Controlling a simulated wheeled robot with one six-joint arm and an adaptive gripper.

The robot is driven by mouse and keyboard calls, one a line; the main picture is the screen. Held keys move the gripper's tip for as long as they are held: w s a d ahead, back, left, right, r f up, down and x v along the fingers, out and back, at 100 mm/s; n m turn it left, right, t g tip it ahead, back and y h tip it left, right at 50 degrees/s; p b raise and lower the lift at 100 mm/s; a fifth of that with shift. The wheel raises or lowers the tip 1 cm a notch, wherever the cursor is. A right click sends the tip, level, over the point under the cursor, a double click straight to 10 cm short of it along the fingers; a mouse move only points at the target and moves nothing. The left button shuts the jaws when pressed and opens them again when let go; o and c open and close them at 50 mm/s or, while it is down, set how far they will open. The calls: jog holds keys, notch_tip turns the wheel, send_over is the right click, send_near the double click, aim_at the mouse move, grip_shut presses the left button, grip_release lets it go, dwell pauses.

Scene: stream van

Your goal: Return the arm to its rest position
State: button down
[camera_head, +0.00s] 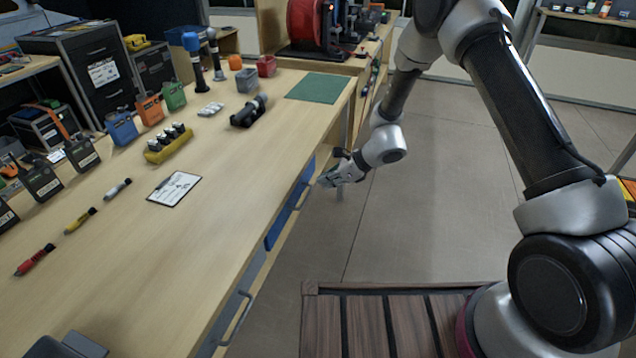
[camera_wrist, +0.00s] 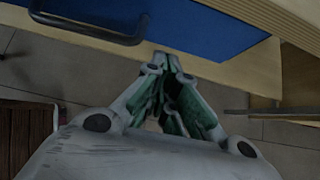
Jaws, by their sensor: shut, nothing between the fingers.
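My arm reaches out from the right side of the head view and bends down to my gripper (camera_head: 326,181). The gripper hangs in front of the workbench (camera_head: 130,260), beside its blue drawer front (camera_head: 287,207). In the wrist view the gripper (camera_wrist: 167,62) has its fingertips together, with nothing between them. The tips are close to the lower edge of the blue drawer front (camera_wrist: 190,28) and its dark handle (camera_wrist: 85,28). I cannot tell whether they touch it.
The bench top holds a clipboard (camera_head: 174,188), a yellow battery holder (camera_head: 168,146), several coloured bins and a green mat (camera_head: 318,88). A red reel (camera_head: 307,24) stands at the back. Open floor (camera_head: 430,200) lies right of the bench, below the arm.

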jog(key=v, duration=1)
jog(key=s+d+r+n+g+h, duration=0.1)
jog(key=s+d+r+n+g, duration=0.15)
jog(key=s+n, duration=0.3)
jog(key=s+d+r+n+g, duration=0.1)
jog(key=s+d+n+g, duration=0.1)
jog(key=s+d+n, duration=0.35)
jog(key=s+d+r+n+t+h, duration=0.2)
jog(key=s+d+r, duration=0.4)
jog(key=r, duration=0.3)
jog(key=s+d+r+n+t+h, duration=0.2)
jog(key=s+d+r+n+h, duration=0.1)
jog(key=s+d+r+n, duration=0.2)
jog(key=s+d+r+n+t+h, duration=0.2)
jog(key=s+d+r, duration=0.7)
jog(key=r, duration=0.5)
jog(key=shift+s+n+h, duration=0.3)
jog(key=shift+n, duration=0.5)
jog(key=shift+d, duration=0.1)
